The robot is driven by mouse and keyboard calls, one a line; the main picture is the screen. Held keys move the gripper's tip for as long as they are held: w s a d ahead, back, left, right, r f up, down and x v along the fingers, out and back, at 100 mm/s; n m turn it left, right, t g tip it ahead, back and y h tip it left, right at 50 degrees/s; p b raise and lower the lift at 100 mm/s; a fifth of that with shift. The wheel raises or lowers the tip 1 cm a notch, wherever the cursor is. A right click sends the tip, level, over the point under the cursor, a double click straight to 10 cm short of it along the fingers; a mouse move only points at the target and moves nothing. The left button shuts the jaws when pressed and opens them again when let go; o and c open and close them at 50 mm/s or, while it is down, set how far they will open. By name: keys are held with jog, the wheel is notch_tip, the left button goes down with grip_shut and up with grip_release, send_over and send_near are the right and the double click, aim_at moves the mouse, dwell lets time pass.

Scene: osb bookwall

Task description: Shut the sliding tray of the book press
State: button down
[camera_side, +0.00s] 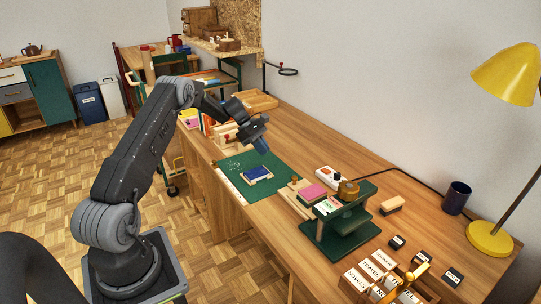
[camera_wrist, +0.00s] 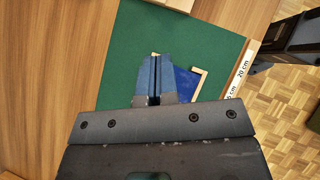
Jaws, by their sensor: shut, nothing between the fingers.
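The book press (camera_side: 352,212) is a dark green frame with a brass knob on top, standing on the right part of the desk in the side view. Its wooden sliding tray (camera_side: 290,199) sticks out to the left of the frame, with a small knob at its outer end. A pink block or book (camera_side: 312,192) lies at the tray, near the press. My gripper (camera_side: 264,150) is shut and empty, above the green mat and left of the tray, apart from it. In the wrist view my gripper's fingers (camera_wrist: 155,82) are together over the mat; the press is not in that view.
A blue book (camera_side: 257,173) in a wooden corner frame lies on the green mat (camera_side: 235,163); it also shows in the wrist view (camera_wrist: 187,84). Labelled blocks (camera_side: 370,274) stand front right. A yellow lamp (camera_side: 490,238) and a dark cup (camera_side: 456,198) are farther right.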

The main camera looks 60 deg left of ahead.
aim_at(314, 198)
jog(key=x, duration=0.8)
jog(key=shift+w+d+f, duration=0.1)
jog(key=shift+d+f, duration=0.15)
jog(key=shift+f, duration=0.05)
jog(key=shift+w+d, duration=0.25)
jog(key=shift+d, duration=0.3)
jog(key=shift+w+d, duration=0.3)
jog(key=shift+d, duration=0.25)
jog(key=shift+w+d+f, duration=0.15)
jog(key=shift+w+d, duration=0.15)
jog(key=shift+d, duration=0.2)
jog(key=shift+d, duration=0.15)
jog(key=d, duration=1.4)
jog(key=shift+d, duration=0.25)
jog(key=shift+s, duration=0.1)
